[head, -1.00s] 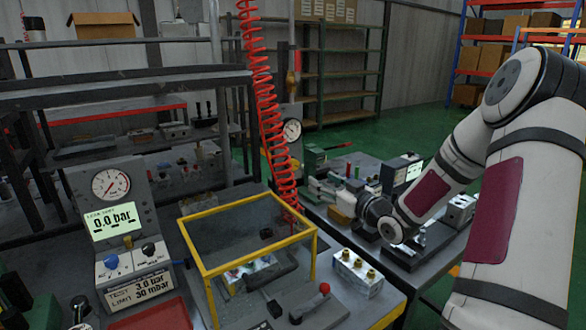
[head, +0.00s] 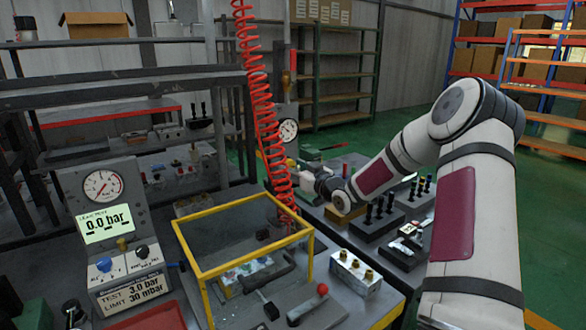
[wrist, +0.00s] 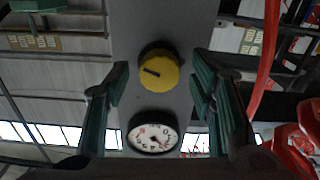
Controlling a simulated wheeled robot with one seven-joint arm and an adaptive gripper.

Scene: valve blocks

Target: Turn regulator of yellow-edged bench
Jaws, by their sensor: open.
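In the wrist view a round yellow regulator knob (wrist: 158,72) with a dark pointer mark sits on a grey post (wrist: 195,20). A white-faced dial gauge (wrist: 153,132) is just below it in that picture. My gripper (wrist: 159,65) is open, one green-padded finger on each side of the knob, with gaps showing. I cannot tell how deep the fingers reach. In the head view the gauge (head: 288,130) shows on the post behind the red coiled hose; the knob is not clear there. The bench has a yellow-edged frame (head: 203,271).
The red coiled hose (head: 262,105) hangs close to the post; a red hose (wrist: 268,65) also passes right of the fingers in the wrist view. Blocks with black levers (head: 378,218) stand below my forearm. A pressure panel (head: 107,225) reads 0.0 bar at left.

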